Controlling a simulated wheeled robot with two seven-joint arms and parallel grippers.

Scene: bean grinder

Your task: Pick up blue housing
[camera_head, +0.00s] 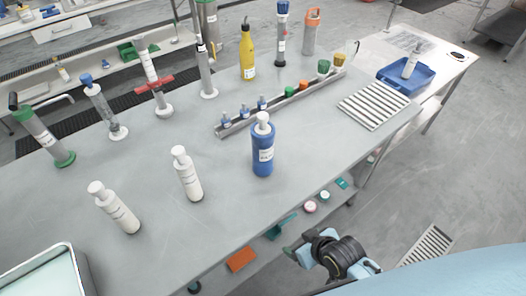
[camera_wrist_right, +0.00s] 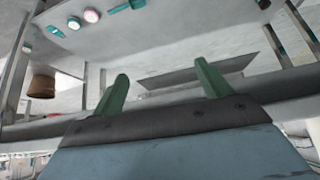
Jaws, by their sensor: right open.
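The blue housing (camera_head: 263,155) appears to be the blue cylinder with a white cap and a white label. It stands upright on the grey table (camera_head: 330,140), near its front edge in the head view. My right gripper (camera_head: 299,243) is beyond the front edge, lower right of the blue cylinder and well apart from it. In the right wrist view its two green fingers (camera_wrist_right: 160,85) are spread with nothing between them. The blue cylinder cannot be made out in the wrist view. My left gripper is not in view.
White bottles (camera_head: 188,175) stand left of the blue cylinder. A narrow rail (camera_head: 285,104) with small parts lies behind it, and a slatted rack (camera_head: 374,106) to the right. A blue tray (camera_head: 424,76) sits farther back. A lower shelf holds an orange block (camera_head: 242,260).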

